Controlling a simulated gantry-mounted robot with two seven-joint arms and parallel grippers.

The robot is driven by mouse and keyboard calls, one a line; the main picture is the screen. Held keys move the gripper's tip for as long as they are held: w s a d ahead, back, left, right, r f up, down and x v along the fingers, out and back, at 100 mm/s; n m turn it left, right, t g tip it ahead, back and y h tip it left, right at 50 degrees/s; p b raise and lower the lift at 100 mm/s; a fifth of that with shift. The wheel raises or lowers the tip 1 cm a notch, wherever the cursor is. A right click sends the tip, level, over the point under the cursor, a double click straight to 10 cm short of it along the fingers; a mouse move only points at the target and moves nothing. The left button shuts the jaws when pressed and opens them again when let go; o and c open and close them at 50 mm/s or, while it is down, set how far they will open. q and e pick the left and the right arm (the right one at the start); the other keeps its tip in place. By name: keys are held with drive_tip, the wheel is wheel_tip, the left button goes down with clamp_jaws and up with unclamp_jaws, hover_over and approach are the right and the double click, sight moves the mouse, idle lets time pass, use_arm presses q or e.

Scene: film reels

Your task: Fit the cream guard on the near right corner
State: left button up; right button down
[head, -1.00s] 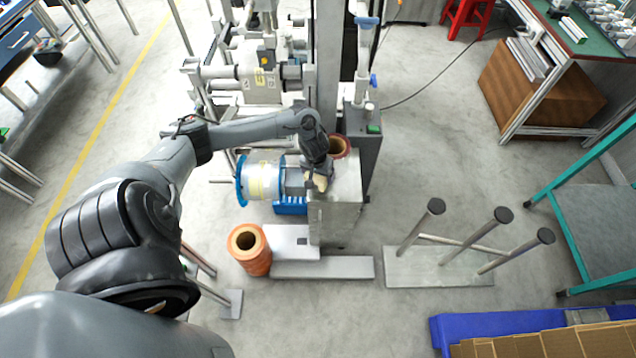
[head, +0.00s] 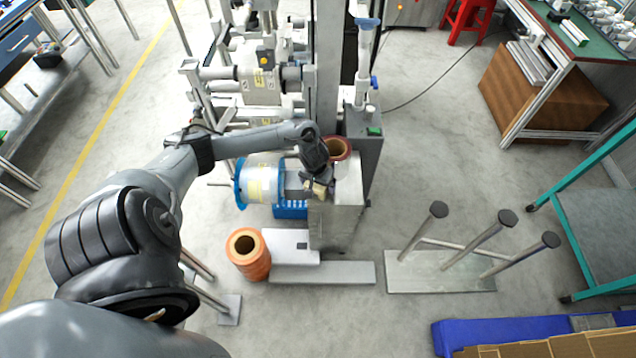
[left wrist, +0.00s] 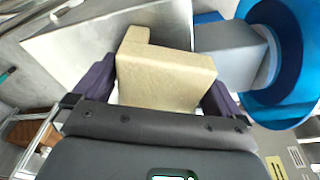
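The cream guard (head: 319,190) is a small L-shaped block, seen larger in the left wrist view (left wrist: 165,75). My left gripper (head: 316,182) is shut on it, with a dark purple finger on each side of the block. In the head view the guard is at the near left part of the top of a grey metal box (head: 348,180). The box's bare metal top also shows beyond the guard in the left wrist view (left wrist: 95,40). I cannot tell whether the guard touches the box. My gripper hides part of the box top. My right gripper is not in view.
A blue-flanged reel (head: 262,182) is just left of the box, close to my left gripper. A reddish roll (head: 336,149) is behind it. An orange roll (head: 247,258) stands at the front left. A post stand (head: 440,270) is at the right, with open floor around it.

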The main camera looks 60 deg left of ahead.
sight(317, 186)
use_arm(q)
drive_tip(key=shift+r, duration=0.35)
drive_tip(key=r+p, duration=0.2)
drive_tip(key=r, duration=0.1)
drive_tip(key=s+r+p, duration=0.1)
drive_tip(key=r+p, duration=0.1)
drive_tip(key=r, duration=0.2)
drive_tip(key=d+r+p, duration=0.1)
drive_tip(key=r+p, duration=0.1)
drive_tip(key=r, duration=0.2)
drive_tip(key=shift+s, duration=0.15)
drive_tip(key=shift+d, duration=0.45)
drive_tip(key=d+f+m+t+h, duration=0.1)
drive_tip(key=d+m+t, duration=0.5)
drive_tip(key=d, duration=1.8)
drive_tip(key=s+d+r+m+g, duration=0.3)
drive_tip(key=s+r, duration=0.5)
drive_tip(key=s, duration=0.3)
drive_tip(key=shift+s+d+r+m+g, duration=0.2)
drive_tip(key=shift+d+r+m+g, duration=0.3)
drive_tip(key=shift+d, duration=0.5)
